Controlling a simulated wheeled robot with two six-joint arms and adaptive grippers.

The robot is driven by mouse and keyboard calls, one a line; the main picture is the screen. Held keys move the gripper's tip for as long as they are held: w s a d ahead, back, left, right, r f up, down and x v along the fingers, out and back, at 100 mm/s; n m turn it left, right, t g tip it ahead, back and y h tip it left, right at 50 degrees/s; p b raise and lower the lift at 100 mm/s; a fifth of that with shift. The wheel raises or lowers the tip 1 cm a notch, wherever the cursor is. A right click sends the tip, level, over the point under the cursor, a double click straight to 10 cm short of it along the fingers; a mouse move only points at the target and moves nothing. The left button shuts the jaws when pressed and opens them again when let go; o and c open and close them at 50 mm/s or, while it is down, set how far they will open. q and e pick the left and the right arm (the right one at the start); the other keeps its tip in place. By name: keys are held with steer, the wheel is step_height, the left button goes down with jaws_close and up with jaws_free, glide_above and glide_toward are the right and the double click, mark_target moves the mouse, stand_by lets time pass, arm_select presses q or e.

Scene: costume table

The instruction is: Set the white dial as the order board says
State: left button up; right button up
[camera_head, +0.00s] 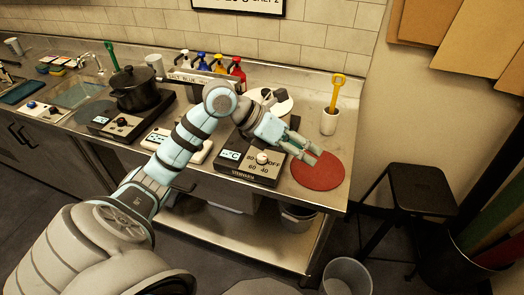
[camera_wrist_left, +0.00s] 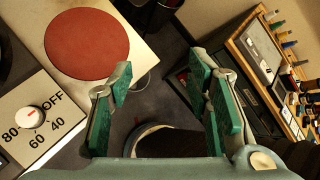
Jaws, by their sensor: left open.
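The white dial (camera_head: 262,158) sits on the front panel of a dark unit (camera_head: 233,179) with a small display, marked OFF, 40, 60 and 80. My left gripper (camera_head: 311,151) is open and empty, right of the dial and above the red round mat (camera_head: 318,174). Its fingers (camera_wrist_left: 160,78) are apart from the dial in the left wrist view.
A white cup with a yellow tool (camera_head: 329,121) stands behind the mat. A black pot (camera_head: 135,89), a white unit (camera_head: 193,148) and several coloured bottles stand left of my gripper. A black stool (camera_head: 423,190) is beyond the table's right edge.

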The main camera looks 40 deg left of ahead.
arm_select(q)
steer(key=s+a+n+g+y, duration=0.25)
steer(key=a+y, duration=0.45)
steer(key=a, duration=0.8)
steer(key=b, duration=0.5)
glide_toward(262, 156)
steer(key=shift+t, duration=0.25)
steer(key=x, duration=0.5)
steer(key=p+x, duration=0.1)
steer(key=x, duration=0.2)
steer(key=shift+s+f, duration=0.15)
steer(key=shift+f, duration=0.2)
jaws_close()
